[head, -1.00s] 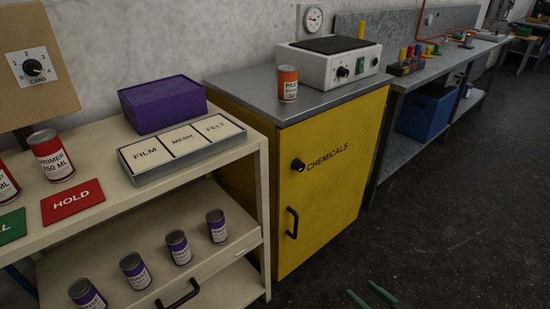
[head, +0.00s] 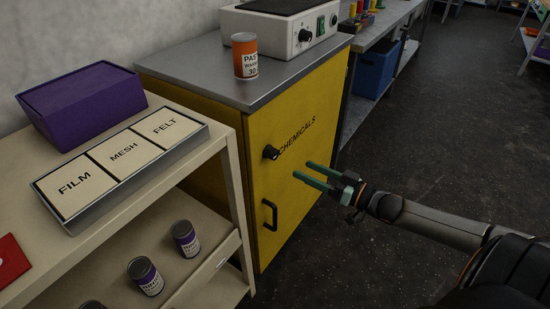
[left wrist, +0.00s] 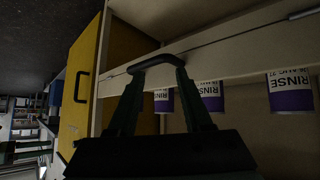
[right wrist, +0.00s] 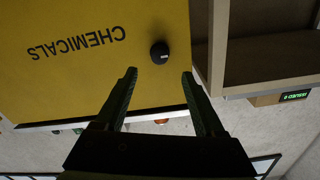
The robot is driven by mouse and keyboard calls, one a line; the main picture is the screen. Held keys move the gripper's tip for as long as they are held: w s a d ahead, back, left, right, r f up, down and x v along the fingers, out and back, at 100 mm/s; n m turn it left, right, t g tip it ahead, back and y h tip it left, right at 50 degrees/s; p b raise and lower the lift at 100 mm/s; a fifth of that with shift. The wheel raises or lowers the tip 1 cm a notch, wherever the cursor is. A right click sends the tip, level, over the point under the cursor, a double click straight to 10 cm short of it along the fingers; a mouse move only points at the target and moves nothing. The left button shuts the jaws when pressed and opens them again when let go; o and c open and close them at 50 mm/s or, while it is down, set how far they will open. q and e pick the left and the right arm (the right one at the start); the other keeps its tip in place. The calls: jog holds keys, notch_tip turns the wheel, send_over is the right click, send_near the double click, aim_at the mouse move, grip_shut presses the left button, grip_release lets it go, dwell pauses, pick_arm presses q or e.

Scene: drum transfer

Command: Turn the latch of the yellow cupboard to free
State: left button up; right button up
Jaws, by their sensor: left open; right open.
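The yellow cupboard (head: 300,190) stands with its door shut in the head view. Its latch is a round black knob (head: 270,152) beside the word CHEMICALS, above a black door handle (head: 269,214). My right gripper (head: 303,170) is open and empty in front of the door, to the right of the knob in the head view. In the right wrist view, the knob (right wrist: 160,53) lies just beyond and between the open fingertips (right wrist: 159,73), apparently apart from them. My left gripper (left wrist: 157,72) shows only in its wrist view, open near a black drawer handle (left wrist: 150,61); contact is unclear.
An orange paste can (head: 245,56) and a white device (head: 290,25) stand on the cupboard top. At left, a cream shelf unit (head: 228,165) bears a purple box (head: 80,105) and a labelled tray (head: 205,137), with purple cans below. The floor (head: 400,130) at right is clear.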

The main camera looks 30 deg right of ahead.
aim_at(276, 157)
jog(key=b+x, duration=0.1)
jog(key=x, duration=0.3)
jog(key=shift+w+a, duration=0.1)
jog(key=shift+w, duration=0.2)
jog(key=b+x, duration=0.1)
jog(key=x, duration=0.3)
jog(key=shift+w+a, duration=0.1)
jog(key=shift+w, duration=0.2)
pick_arm(q)
jog(key=w+r+m+t+h, duration=0.1)
jog(key=w+r+t, duration=0.6)
jog(key=r, duration=0.7)
jog(key=shift+w+r+m+h, duration=0.2)
jog(key=shift+w+m+h, duration=0.1)
jog(key=shift+w, duration=0.25)
pick_arm(e)
jog(key=shift+w+a, duration=0.15)
jog(key=shift+w, duration=0.2)
pick_arm(q)
jog(key=shift+a, duration=0.1)
pick_arm(e)
jog(key=shift+c, duration=0.3)
grip_shut()
